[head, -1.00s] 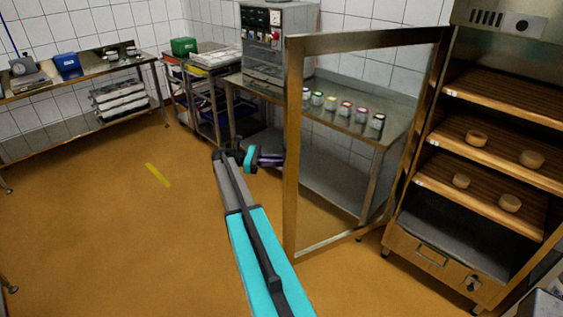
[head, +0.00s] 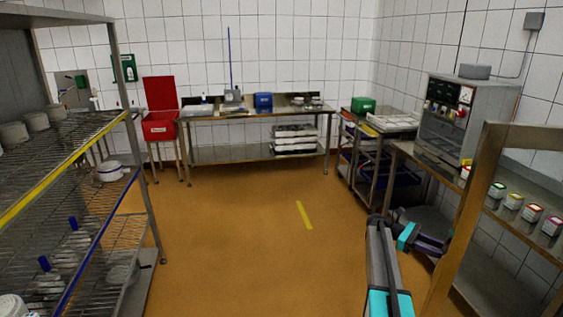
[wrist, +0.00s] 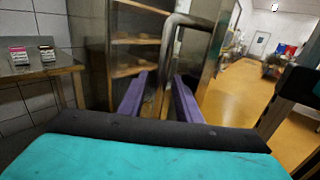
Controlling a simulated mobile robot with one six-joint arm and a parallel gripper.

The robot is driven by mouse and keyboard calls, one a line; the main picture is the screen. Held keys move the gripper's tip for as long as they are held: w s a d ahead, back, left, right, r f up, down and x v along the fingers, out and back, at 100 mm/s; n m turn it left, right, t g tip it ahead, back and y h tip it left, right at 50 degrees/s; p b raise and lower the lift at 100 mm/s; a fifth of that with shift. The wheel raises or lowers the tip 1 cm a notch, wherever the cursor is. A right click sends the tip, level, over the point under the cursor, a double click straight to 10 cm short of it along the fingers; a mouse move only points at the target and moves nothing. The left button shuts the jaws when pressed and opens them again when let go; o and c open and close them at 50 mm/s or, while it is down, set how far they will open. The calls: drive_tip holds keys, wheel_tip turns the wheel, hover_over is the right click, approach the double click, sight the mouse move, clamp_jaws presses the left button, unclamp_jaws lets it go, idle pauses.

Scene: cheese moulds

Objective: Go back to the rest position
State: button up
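My gripper (head: 436,243) is at the end of my outstretched arm, low at the right of the head view, just left of the open glass door (head: 464,215) with its metal frame. In the wrist view, my gripper (wrist: 160,78) shows two purple fingers standing apart, so it is open. A curved metal door handle (wrist: 172,38) shows ahead, passing behind the gap between the fingers. I cannot tell whether it touches a finger. Nothing is seen clamped.
A wire shelf rack (head: 75,165) stands at the left, a steel table (head: 255,112) at the back. A grey control cabinet (head: 450,120) sits on the right bench with several small jars (head: 515,201). The orange floor (head: 235,230) in the middle is clear.

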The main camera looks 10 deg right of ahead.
drive_tip(key=a+f+n+t+h+b, duration=0.3)
drive_tip(key=a+f+n, duration=0.2)
drive_tip(key=a+f, duration=1.35)
drive_tip(key=s+a+f+t+y+b, duration=0.1)
drive_tip(key=s+a+f+t+y, duration=0.1)
drive_tip(key=s+a+f, duration=0.8)
drive_tip(key=s+a+f+t+y+b, duration=0.15)
drive_tip(key=s+a+f, duration=0.45)
drive_tip(key=f, duration=0.7)
drive_tip(key=s+a+f+m+t+y, duration=0.1)
drive_tip(key=s+a+f+m+y, duration=0.2)
drive_tip(key=a, duration=0.3)
drive_tip(key=s+a+f+m+y, duration=0.3)
drive_tip(key=s+a+m, duration=0.1)
drive_tip(key=a, duration=0.3)
drive_tip(key=s+a+f+m+t+y+b, duration=0.1)
drive_tip(key=s+a+f+m+y, duration=0.2)
drive_tip(key=a+m+y, duration=0.1)
drive_tip(key=a+m, duration=0.1)
drive_tip(key=a, duration=0.1)
drive_tip(key=shift+s+a+t, duration=0.3)
drive_tip(key=shift+t, duration=0.05)
drive_tip(key=shift+a+r, duration=0.1)
